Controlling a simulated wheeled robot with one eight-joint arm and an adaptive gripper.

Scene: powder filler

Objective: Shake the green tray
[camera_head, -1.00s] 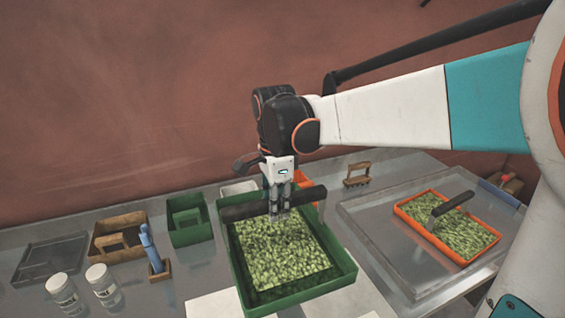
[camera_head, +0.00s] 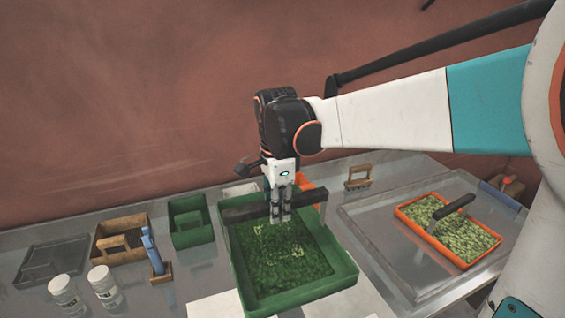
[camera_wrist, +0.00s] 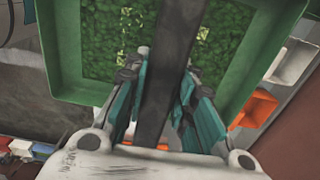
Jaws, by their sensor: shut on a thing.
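The large green tray (camera_head: 345,268) sits in the middle of the head view with a dark bar handle (camera_head: 242,213) across its far end. My gripper (camera_head: 280,217) is shut on the dark handle from above. The wrist view shows the handle (camera_wrist: 160,95) between the two fingers and the tray's green rim (camera_wrist: 60,60) beyond. The tray holds a mostly dark green grid or bed (camera_head: 280,265) with a few light green pieces left on it near the handle. Whether the tray touches the surface below is hard to tell.
An orange tray (camera_head: 405,217) of light green pieces stands on a grey metal tray (camera_head: 365,225) at right. Small green box (camera_head: 190,238), wooden box (camera_head: 125,225), blue-handled tool (camera_head: 150,245) and two white jars (camera_head: 103,283) stand at left. A wooden-handled tool (camera_head: 358,172) stands behind.

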